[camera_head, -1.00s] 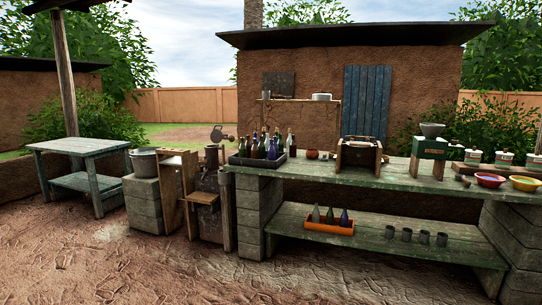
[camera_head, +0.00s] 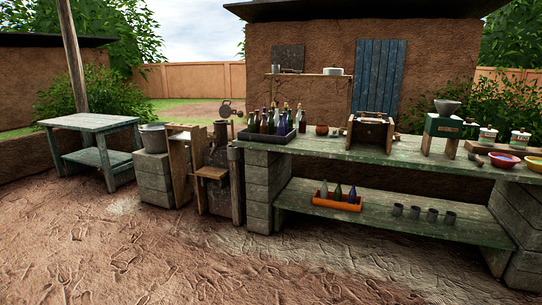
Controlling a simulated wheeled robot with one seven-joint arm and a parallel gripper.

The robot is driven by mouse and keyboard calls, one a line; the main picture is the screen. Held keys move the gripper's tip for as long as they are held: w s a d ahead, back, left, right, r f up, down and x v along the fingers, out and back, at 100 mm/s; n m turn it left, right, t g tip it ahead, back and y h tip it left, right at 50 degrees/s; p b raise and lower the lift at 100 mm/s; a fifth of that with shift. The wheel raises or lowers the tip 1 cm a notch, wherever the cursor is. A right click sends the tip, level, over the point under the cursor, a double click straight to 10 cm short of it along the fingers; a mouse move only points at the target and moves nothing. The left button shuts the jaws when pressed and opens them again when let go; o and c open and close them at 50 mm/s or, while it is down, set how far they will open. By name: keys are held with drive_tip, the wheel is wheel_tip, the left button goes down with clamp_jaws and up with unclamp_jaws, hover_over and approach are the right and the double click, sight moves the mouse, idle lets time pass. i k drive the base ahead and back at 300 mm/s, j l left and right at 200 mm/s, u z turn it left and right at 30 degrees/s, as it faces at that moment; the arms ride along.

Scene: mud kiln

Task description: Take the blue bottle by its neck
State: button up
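A dark tray (camera_head: 264,138) on the left end of the long green bench holds several bottles, some of them dark blue. A blue bottle (camera_head: 282,124) stands toward the tray's right side. On the lower shelf, an orange tray (camera_head: 337,202) holds three bottles. The other two are a green bottle (camera_head: 338,193) and a greyish bottle (camera_head: 324,189). My gripper is not in view.
Several dark cups (camera_head: 432,215) stand on the lower shelf (camera_head: 380,223), right of the orange tray. Block piers (camera_head: 260,190) support the bench (camera_head: 330,150). A small green table (camera_head: 92,123) stands left, beside a metal pot (camera_head: 153,138). The dirt ground in front is clear.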

sight(280, 127)
drive_tip(key=i+u, duration=0.2)
drive_tip(key=i, duration=1.5)
drive_tip(key=i+z, duration=0.1)
drive_tip(key=i, duration=0.4)
drive_tip(key=i+j+z, duration=0.1)
drive_tip(key=i, duration=0.4)
drive_tip(key=i+j, duration=0.15)
drive_tip(key=i, duration=0.35)
drive_tip(key=i+j+z, duration=0.15)
drive_tip(key=i, duration=0.35)
